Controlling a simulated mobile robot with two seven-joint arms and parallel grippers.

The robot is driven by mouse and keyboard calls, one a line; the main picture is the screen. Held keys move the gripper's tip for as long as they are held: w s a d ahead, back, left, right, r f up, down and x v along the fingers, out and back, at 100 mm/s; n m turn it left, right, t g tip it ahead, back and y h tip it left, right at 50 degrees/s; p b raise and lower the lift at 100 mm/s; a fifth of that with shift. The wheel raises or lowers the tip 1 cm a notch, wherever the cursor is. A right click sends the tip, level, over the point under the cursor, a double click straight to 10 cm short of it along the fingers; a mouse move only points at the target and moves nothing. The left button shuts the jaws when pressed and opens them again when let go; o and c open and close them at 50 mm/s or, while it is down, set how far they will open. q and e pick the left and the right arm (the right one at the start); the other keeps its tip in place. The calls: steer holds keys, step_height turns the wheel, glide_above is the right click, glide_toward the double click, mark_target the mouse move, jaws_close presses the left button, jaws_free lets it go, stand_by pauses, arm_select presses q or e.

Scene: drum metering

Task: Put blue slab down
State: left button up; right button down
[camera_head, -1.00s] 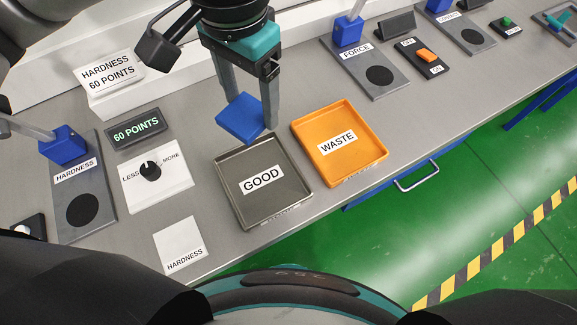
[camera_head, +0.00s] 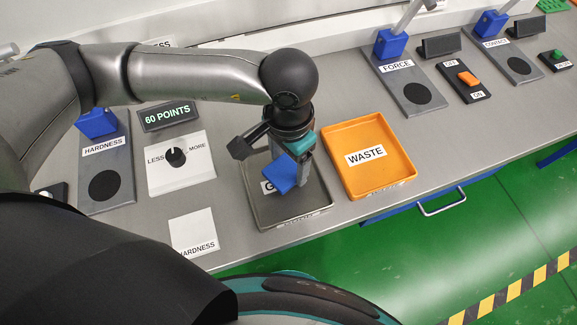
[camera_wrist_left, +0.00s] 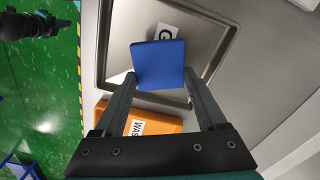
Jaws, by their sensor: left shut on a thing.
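The blue slab (camera_head: 280,173) is held by my left gripper (camera_head: 291,190), over the grey GOOD tray (camera_head: 262,212). In the left wrist view the slab (camera_wrist_left: 158,65) sits between the two fingertips (camera_wrist_left: 160,85), with the metal tray (camera_wrist_left: 112,50) behind it. The slab covers most of the GOOD label. The head view shows it tilted; I cannot tell how high it is above the tray floor.
The orange WASTE tray (camera_head: 381,185) stands just right of the GOOD tray. A dial panel (camera_head: 180,165), a 60 POINTS display (camera_head: 167,113) and the HARDNESS station (camera_head: 104,165) are to the left. The FORCE station (camera_head: 413,90) is at the back right.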

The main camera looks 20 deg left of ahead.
mark_target(289, 167)
arm_select(q)
steer(key=shift+f, duration=1.4)
steer(key=shift+f+b, duration=0.2)
steer(key=shift+b, duration=0.15)
steer(key=o, duration=1.5)
steer(key=shift+r, duration=0.1)
steer(key=shift+c, duration=0.2)
step_height(289, 167, up, 12)
steer(key=p, duration=0.1)
steer(key=shift+r, duration=0.15)
